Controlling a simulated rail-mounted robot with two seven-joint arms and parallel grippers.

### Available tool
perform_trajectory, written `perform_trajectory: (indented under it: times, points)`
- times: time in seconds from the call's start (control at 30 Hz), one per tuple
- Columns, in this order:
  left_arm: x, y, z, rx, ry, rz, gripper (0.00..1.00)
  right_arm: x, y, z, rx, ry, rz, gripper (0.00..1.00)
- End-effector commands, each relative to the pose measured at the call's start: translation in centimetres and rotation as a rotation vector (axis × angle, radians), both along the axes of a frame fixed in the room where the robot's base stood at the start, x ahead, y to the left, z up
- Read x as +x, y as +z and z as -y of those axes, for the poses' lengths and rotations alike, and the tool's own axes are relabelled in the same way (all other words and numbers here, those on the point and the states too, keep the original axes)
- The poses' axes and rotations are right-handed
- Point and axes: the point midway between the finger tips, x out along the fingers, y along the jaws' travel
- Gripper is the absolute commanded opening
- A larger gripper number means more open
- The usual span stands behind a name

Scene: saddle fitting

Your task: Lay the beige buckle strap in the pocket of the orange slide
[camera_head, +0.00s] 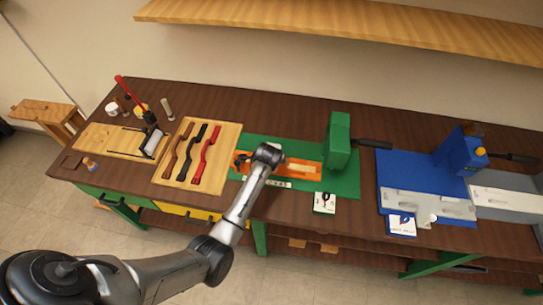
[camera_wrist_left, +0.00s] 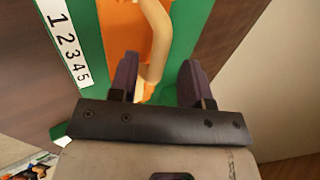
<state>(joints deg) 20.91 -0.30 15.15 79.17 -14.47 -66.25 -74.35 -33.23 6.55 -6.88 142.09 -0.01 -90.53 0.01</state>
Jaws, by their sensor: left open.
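The orange slide (camera_head: 284,163) lies on the green base plate in the head view, partly hidden by my left wrist. It also shows in the left wrist view (camera_wrist_left: 117,28). The beige buckle strap (camera_wrist_left: 159,38) is a curved piece over the slide in the left wrist view, its near end between my fingers. In the head view a pale strip (camera_head: 303,168) shows along the slide. I cannot tell whether the strap is fully seated in the pocket. My left gripper (camera_wrist_left: 158,82) is open, its dark fingers apart on either side of the strap end. My right gripper is out of view.
A green press (camera_head: 338,142) with a dark handle stands right of the slide. A wooden board (camera_head: 224,137) with brown, black and red straps lies to the left. A blue press (camera_head: 460,150) and grey rails (camera_head: 508,198) are at the right. A number strip (camera_wrist_left: 65,45) borders the green plate.

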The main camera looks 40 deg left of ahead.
Motion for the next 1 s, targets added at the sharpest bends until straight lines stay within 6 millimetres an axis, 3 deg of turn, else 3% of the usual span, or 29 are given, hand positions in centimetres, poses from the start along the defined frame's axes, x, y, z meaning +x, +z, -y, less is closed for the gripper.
perform_trajectory:
  times: [0.2,0.5,0.87,1.0]
  points:
    - [-1.8,3.3,1.1,0.0,-0.001,0.002,0.44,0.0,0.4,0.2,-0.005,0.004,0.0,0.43]
    - [-3.6,6.3,2.1,0.0,-0.001,0.001,0.44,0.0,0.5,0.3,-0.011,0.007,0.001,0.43]
    - [-4.7,6.8,2.5,-0.009,0.012,0.001,0.44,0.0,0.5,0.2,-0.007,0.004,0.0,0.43]
    - [-8.4,5.2,3.4,-0.067,0.095,0.009,0.44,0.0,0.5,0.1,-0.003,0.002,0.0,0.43]
